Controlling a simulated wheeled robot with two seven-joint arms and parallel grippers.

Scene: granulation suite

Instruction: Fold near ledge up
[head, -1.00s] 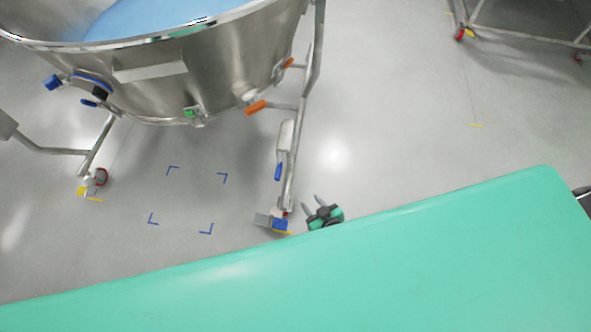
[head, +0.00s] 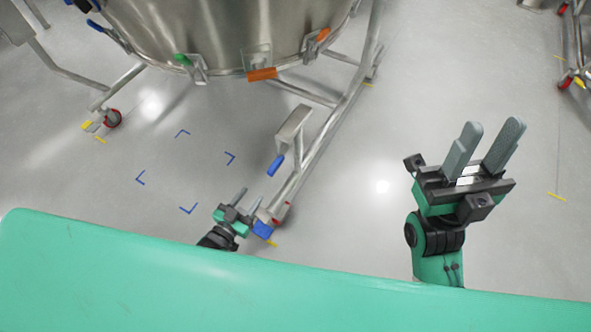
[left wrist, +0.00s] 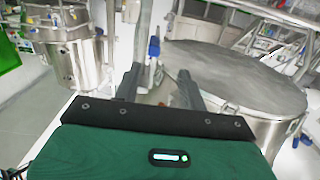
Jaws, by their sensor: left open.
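A steel ledge-like plate (head: 291,122), probably the near ledge, is on the vessel's right-hand frame in the head view. A blue handle (head: 276,165) is at its lower end. I cannot tell for sure how the plate is hinged. My left gripper (head: 250,197) is low beside the frame's foot, below and left of the blue handle, apart from it. Its jaws are open and empty; the left wrist view also shows the two fingers (left wrist: 158,80) spread apart. My right gripper (head: 491,135) is raised at the right, fingers apart, empty, far from the plate.
The steel vessel (head: 220,35) stands above, with orange handles (head: 262,74) and a green latch (head: 183,60). The tubular frame (head: 325,145) ends at a caster with a blue pedal (head: 262,230). Blue floor marks (head: 188,209) surround clear floor. Another wheeled frame (head: 572,50) stands far right.

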